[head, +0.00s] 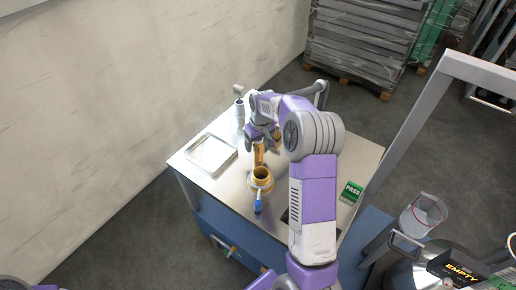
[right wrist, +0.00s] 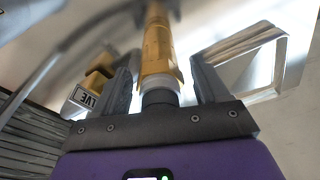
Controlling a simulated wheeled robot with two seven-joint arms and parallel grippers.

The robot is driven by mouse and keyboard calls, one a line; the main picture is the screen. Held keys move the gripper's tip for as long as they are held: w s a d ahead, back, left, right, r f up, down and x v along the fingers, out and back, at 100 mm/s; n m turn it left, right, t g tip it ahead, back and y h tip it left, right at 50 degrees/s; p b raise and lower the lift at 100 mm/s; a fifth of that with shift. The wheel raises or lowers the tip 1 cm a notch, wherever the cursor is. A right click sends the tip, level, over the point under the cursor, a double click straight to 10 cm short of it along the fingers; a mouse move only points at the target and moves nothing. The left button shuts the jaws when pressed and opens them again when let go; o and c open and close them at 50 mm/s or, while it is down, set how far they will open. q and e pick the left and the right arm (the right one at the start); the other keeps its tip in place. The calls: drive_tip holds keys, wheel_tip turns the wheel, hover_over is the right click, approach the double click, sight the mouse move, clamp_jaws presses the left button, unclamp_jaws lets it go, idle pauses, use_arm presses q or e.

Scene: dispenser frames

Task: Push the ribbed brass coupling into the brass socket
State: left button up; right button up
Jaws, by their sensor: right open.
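The ribbed brass coupling (head: 259,154) is a narrow brass-coloured piece just below my right gripper (head: 262,137) in the head view. In the right wrist view the coupling (right wrist: 157,48) lies between the two spread fingers, with a gap visible on each side. A pale ring and a dark grey end show at its near end. The brass socket (head: 261,174) is a wider round piece just in front of the coupling on the table. I cannot tell whether the two touch. My right gripper is open around the coupling. My left gripper is out of view.
A shallow metal tray (head: 211,154) lies at the table's left. A blue-handled tool (head: 257,203) lies before the socket. A grey cylinder (head: 240,112) stands at the back. A green PASS card (head: 351,191) lies right of my arm. A labelled yellow part (right wrist: 97,85) shows beside one finger.

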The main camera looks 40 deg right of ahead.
clamp_jaws()
drive_tip(key=shift+r, duration=0.1)
wheel_tip(320, 180, up, 10)
drive_tip(key=shift+f+p, duration=0.25)
drive_tip(key=shift+p, duration=0.65)
drive_tip(key=shift+s+a+r, duration=0.35)
drive_tip(key=shift+s+r, duration=0.1)
drive_tip(key=s+a+p, duration=0.2)
drive_tip(key=s+a, duration=0.3)
drive_tip(key=s, duration=0.2)
wheel_tip(320, 180, down, 9)
drive_tip(key=b, duration=0.1)
drive_tip(key=shift+s+f, duration=0.2)
drive_tip(key=shift+s, duration=0.25)
